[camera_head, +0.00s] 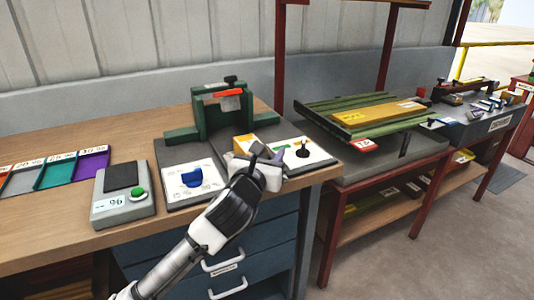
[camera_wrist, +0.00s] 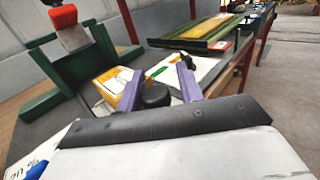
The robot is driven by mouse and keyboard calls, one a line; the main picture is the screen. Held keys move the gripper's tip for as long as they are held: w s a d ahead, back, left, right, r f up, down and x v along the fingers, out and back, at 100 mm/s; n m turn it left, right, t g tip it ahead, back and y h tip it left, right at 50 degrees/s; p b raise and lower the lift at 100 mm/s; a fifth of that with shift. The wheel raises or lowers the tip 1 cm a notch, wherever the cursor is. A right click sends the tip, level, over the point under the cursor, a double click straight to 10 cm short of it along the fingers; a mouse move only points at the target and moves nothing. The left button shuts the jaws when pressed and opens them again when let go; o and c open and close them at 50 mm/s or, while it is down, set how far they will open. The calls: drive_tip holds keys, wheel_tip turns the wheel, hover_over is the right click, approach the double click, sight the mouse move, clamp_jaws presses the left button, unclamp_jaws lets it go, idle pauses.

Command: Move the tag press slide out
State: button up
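The tag press is a green frame (camera_head: 208,125) with a red-orange part on top, standing on a dark base on the bench; it fills the left of the wrist view (camera_wrist: 62,80). In front of it is a yellow block with a white top (camera_head: 243,143), also in the wrist view (camera_wrist: 112,84), which looks like the slide. A round black knob (camera_wrist: 156,95) shows between my gripper's purple fingers. My gripper (camera_head: 266,160) is at the front right of the press, fingers apart (camera_wrist: 161,72). Whether either finger touches the knob is unclear. My gripper partly hides this area in the head view.
A white panel with a black knob (camera_head: 303,151) lies just right of my gripper. A panel with a blue knob (camera_head: 191,178) and a grey box with a green button (camera_head: 124,197) stand left. A green rack (camera_head: 350,103) stands farther right. Drawers (camera_head: 225,262) lie below.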

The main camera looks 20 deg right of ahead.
drive_tip(key=shift+o, duration=1.1)
drive_tip(key=shift+a, duration=0.15)
drive_tip(key=b+v, duration=1.2)
drive_tip(key=v, duration=0.1)
drive_tip(key=shift+s+a+b, duration=0.2)
drive_tip(key=shift+s+b, duration=0.05)
drive_tip(key=shift+b, duration=0.05)
drive_tip(key=shift+r, duration=0.1)
